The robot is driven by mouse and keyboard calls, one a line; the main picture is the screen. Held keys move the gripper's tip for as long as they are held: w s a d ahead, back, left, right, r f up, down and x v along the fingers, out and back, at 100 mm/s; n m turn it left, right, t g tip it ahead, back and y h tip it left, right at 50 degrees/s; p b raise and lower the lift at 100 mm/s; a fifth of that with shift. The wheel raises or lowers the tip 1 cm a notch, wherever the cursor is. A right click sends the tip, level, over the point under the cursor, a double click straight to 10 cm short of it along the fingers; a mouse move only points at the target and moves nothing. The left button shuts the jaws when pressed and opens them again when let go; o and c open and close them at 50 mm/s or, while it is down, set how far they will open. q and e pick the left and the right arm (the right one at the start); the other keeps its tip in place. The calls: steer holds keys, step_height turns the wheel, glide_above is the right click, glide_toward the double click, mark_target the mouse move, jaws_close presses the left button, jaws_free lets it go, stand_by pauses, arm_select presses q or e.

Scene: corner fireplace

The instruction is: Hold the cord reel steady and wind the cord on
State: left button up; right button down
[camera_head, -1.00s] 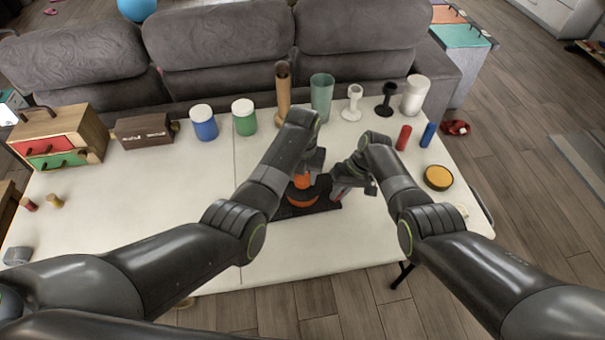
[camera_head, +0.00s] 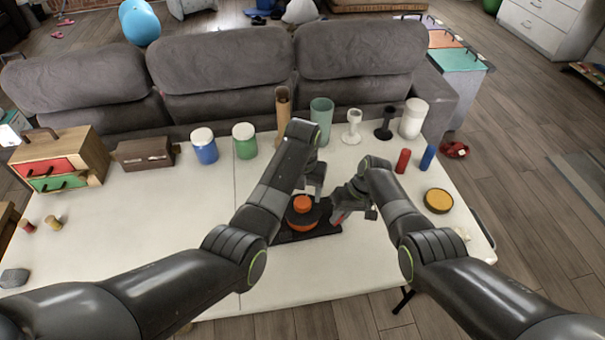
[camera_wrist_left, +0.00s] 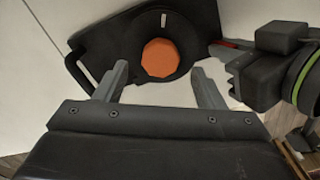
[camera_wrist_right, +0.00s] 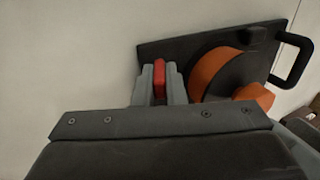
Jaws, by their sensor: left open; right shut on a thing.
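The cord reel (camera_head: 302,215) has a black base plate, a black disc, an orange drum and an orange knob (camera_head: 303,203). It lies on the white table and shows in both wrist views. My left gripper (camera_head: 314,190) is open above and just behind the knob. In the left wrist view its spread fingers (camera_wrist_left: 162,80) have nothing between them, and the knob (camera_wrist_left: 160,57) appears beyond them. My right gripper (camera_head: 340,212) is at the reel's right side, shut on a small red piece (camera_wrist_right: 159,78) beside the base plate. I cannot make out loose cord.
Blue (camera_head: 204,147) and green (camera_head: 245,142) jars, a brown tube (camera_head: 283,108) and a teal cup (camera_head: 321,115) stand behind. Red (camera_head: 403,161) and blue (camera_head: 427,158) cylinders and a yellow disc (camera_head: 438,201) are at right. The left front table is mostly clear.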

arm_select(q)
step_height(320, 180, up, 8)
steer(key=shift+r, duration=0.25)
arm_select(e)
steer(key=c, duration=1.4)
jaws_free()
steer(key=o, duration=0.5)
steer(key=shift+o, duration=0.2)
